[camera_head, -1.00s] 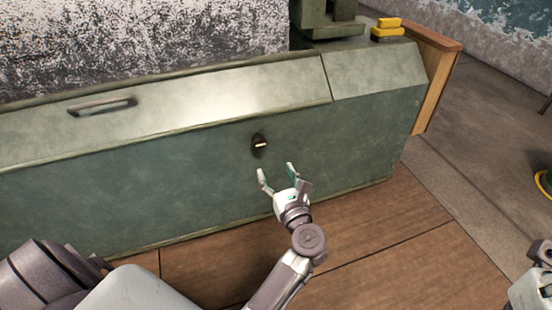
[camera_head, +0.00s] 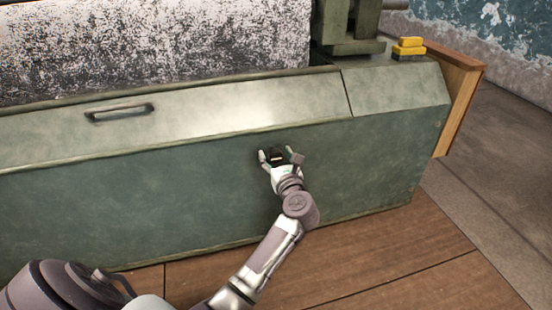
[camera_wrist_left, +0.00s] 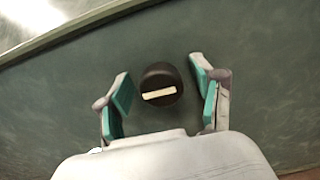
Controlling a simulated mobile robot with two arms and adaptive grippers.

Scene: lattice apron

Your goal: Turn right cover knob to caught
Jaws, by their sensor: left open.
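The cover knob (camera_head: 277,157) is a small dark round knob with a pale bar mark, on the front face of the green lathe apron (camera_head: 370,150). In the left wrist view the knob (camera_wrist_left: 161,86) sits between the fingers, its pale bar nearly level and slightly tilted up to the right. My left gripper (camera_head: 281,157) is open around the knob. It also shows in the left wrist view (camera_wrist_left: 164,92), with a gap between each teal pad and the knob. My right gripper is not in view now.
A sloped cover with a dark handle (camera_head: 120,112) runs along the top of the apron. Yellow blocks (camera_head: 408,48) lie at the top right beside a green machine part (camera_head: 348,30). The wooden floor (camera_head: 400,260) in front is clear.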

